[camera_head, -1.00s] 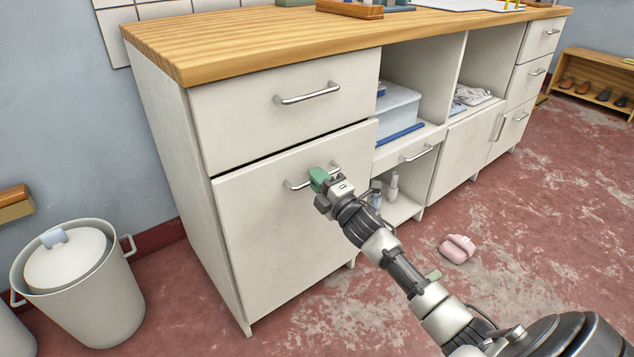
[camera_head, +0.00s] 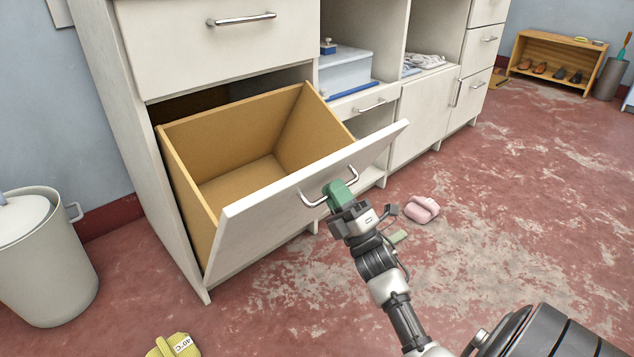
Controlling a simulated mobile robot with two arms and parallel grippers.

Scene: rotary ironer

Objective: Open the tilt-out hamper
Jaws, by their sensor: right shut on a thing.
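The tilt-out hamper (camera_head: 300,195) is tipped outward at the left end of the white cabinet, and its empty-looking wooden inside (camera_head: 240,178) shows. Its white front leans toward me. A curved metal handle (camera_head: 312,201) sits near the top edge of that front. My right gripper (camera_head: 338,192) is shut on the handle; green parts at its fingertips cover the handle's middle. My left gripper is not in view.
A drawer (camera_head: 225,40) above the hamper is closed. A lidded bin (camera_head: 45,265) stands at the left. A pink bundle (camera_head: 422,209), a small green item (camera_head: 398,237) and a yellow labelled item (camera_head: 174,346) lie on the red floor. A shoe rack (camera_head: 560,62) is far right.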

